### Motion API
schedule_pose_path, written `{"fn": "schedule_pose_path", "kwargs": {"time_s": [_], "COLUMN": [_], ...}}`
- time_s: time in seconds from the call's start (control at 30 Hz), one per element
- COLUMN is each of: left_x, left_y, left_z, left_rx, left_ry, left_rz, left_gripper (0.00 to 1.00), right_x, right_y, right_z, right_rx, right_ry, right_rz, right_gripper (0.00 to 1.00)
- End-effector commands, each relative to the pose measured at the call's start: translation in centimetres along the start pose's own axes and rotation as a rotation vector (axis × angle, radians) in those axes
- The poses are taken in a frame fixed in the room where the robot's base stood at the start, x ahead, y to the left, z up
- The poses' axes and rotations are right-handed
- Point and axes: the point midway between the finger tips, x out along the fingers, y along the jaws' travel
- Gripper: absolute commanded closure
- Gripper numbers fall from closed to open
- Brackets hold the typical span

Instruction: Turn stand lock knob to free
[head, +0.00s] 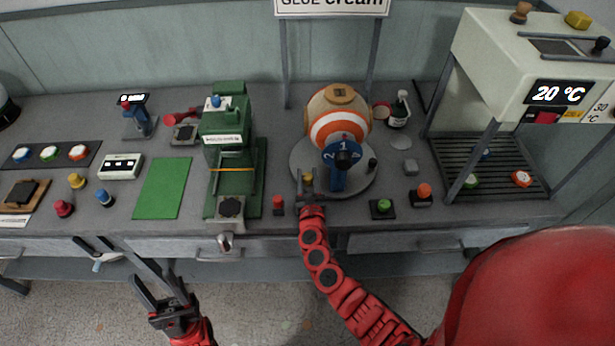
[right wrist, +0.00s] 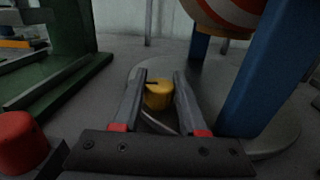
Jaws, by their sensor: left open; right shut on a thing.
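The yellow lock knob (head: 308,177) sits at the front left of the round grey stand (head: 361,187) that carries the orange and white ball (head: 324,130). My right gripper (head: 307,181) reaches to it from the front. In the right wrist view, the yellow knob (right wrist: 158,96) is between the two fingers of the right gripper (right wrist: 160,84), which is shut on it; a dark slot or mark shows on the knob's top left. My left gripper (head: 155,280) is open and empty, low in front of the bench.
A blue numbered dial (head: 343,156) on a blue post stands right of the knob. A red button (head: 278,204) and the green press (head: 229,150) are to the left. A green button (head: 383,206) and an orange one (head: 424,191) are to the right.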

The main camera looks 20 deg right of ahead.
Motion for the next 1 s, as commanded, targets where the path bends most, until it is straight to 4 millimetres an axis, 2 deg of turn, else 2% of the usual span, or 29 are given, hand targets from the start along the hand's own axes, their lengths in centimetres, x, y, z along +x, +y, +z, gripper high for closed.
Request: {"fn": "schedule_pose_path", "kwargs": {"time_s": [0.37,0.7,1.0], "left_x": [-4.1,-9.3,-11.6], "left_y": [0.2,0.5,0.6], "left_z": [0.7,1.6,1.9], "left_rx": [0.0,0.0,0.0], "left_ry": [0.0,0.0,0.0], "left_rz": [0.0,0.0,0.0], "left_gripper": [0.5,0.5,0.5], "right_x": [-0.1,-0.1,-0.1], "right_y": [-0.1,0.0,0.1], "right_z": [-0.9,-1.0,-0.3], "right_rx": [-0.005,-0.006,0.001], "right_ry": [0.0,0.002,0.001], "right_rz": [0.225,0.394,0.465], "right_gripper": [1.0,1.0,1.0]}}
